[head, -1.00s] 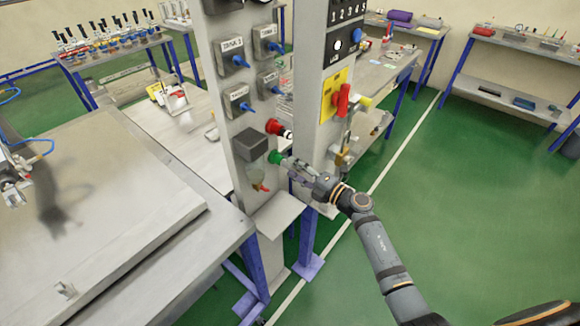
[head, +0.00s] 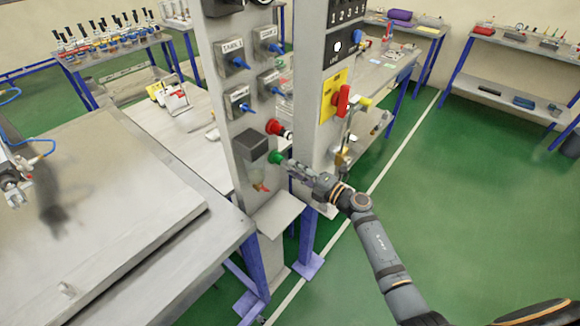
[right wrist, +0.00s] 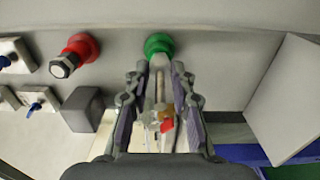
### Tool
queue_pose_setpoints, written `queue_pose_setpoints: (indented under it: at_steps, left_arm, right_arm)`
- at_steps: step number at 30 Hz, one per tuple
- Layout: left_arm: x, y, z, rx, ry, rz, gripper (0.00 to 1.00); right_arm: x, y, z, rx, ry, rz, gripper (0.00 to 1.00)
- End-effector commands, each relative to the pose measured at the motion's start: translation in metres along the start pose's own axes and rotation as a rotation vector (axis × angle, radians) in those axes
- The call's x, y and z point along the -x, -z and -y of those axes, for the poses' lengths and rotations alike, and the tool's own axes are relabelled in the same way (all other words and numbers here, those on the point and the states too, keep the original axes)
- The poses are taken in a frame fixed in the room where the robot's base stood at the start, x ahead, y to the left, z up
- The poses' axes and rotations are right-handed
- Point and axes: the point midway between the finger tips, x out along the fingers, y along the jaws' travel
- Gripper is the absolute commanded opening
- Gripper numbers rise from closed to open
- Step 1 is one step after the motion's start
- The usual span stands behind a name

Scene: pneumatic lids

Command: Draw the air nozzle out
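A green round fitting (head: 276,157) sits on the near face of the grey post, below the red knob. In the right wrist view the green fitting (right wrist: 159,46) is just beyond my fingertips, and a thin metal stem (right wrist: 160,82), seemingly the air nozzle, runs from it toward me. My right gripper (right wrist: 158,72) is open, with one finger on each side of the stem and gaps showing. In the head view my right gripper (head: 288,168) is beside the green fitting. My left gripper (head: 12,190) is at the far left edge, too small to read.
The red knob (head: 275,127) and a dark grey box (head: 252,145) are close by on the post. A clear bowl with a red tip (head: 261,187) hangs under the box. A small grey shelf (head: 275,212) juts out below. A second post with a red handle (head: 342,101) stands at right.

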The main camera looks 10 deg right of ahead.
Motion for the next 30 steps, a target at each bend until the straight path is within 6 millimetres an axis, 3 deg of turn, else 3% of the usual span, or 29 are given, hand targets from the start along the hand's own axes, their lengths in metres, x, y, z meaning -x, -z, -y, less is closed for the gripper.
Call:
queue_pose_setpoints:
  at_steps: [4, 30]
  left_arm:
    - [0.000, 0.000, 0.000, 0.000, 0.000, 0.000, 0.40]
    - [0.006, 0.000, 0.000, 0.000, -0.001, 0.000, 0.40]
  right_arm:
    - [0.000, 0.000, 0.000, 0.000, 0.000, 0.000, 0.00]
    - [0.026, 0.000, -0.001, 0.001, 0.000, 0.000, 0.00]
